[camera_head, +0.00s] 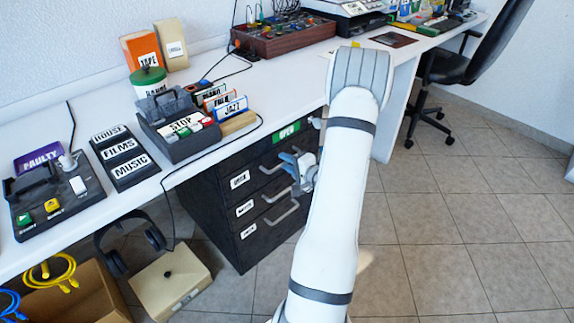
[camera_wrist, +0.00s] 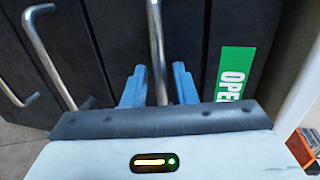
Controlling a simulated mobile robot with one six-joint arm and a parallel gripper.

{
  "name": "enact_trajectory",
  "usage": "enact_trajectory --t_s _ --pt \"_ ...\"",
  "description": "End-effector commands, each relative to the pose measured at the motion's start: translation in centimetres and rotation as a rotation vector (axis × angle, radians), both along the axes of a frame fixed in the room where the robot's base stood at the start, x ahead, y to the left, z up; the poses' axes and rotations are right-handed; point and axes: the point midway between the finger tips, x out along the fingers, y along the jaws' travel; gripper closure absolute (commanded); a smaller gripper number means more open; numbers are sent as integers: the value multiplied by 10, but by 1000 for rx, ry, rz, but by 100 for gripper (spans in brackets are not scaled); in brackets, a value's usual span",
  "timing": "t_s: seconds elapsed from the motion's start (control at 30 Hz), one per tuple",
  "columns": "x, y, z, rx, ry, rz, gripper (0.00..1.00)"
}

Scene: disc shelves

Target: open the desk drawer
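The black desk drawer unit (camera_head: 225,212) stands under the white desk with several drawers, all looking closed. Its top drawer has a grey bar handle (camera_head: 269,168), partly hidden by my gripper (camera_head: 292,163). In the wrist view, my gripper (camera_wrist: 158,85) has two blue fingers spread apart. The metal handle (camera_wrist: 156,45) runs between them, with a visible gap on each side. The handle's near end is hidden behind the gripper body. A green OPEN label (camera_head: 287,132) is on the unit above the top drawer; it also shows in the wrist view (camera_wrist: 235,75).
Lower handles (camera_head: 281,213) stick out below. Tiled floor (camera_head: 430,220) at right is clear.

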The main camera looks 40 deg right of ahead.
Motion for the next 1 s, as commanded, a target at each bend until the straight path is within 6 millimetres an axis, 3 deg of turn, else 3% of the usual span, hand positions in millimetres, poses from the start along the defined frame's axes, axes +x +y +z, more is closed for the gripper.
enact_trajectory --t_s 0.33,0.63,1.0 --pt "6 0 -1 -1 0 -2 75" --pt "5 0 -1 -1 0 -2 99" --pt "5 -1 -1 -1 0 -3 100"
